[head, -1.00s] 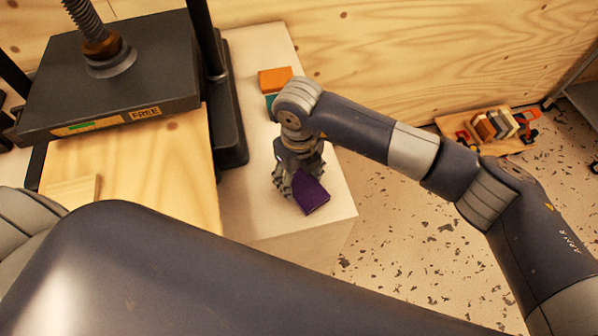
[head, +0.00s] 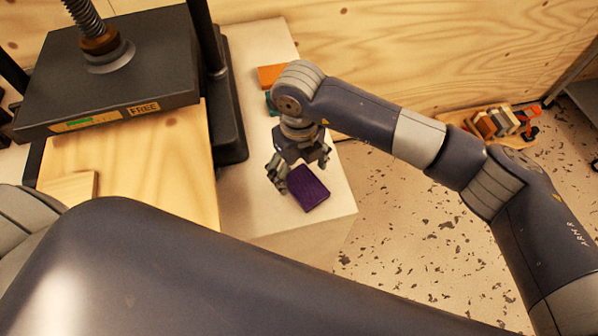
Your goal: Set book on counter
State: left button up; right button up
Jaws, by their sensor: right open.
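A purple book (head: 308,188) lies flat on the white counter (head: 258,222), near its front right corner. My right gripper (head: 299,169) is open just behind and above the book, with its fingers apart; one finger is at the book's left edge, and I cannot tell if it touches. An orange book (head: 271,76) and a teal book (head: 271,101) lie farther back on the counter, the teal one partly hidden by my right arm. My left gripper is not in view.
A dark press (head: 110,85) with a FREE label stands left of the counter, over a wooden board (head: 150,165). A wooden tray (head: 452,120) with several upright books (head: 495,123) is on the speckled floor at right. A wooden wall closes the back.

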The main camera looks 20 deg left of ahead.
aim_at(299, 178)
notch_tip(299, 178, up, 10)
jog(key=b, duration=0.2)
jog(key=shift+b, duration=0.3)
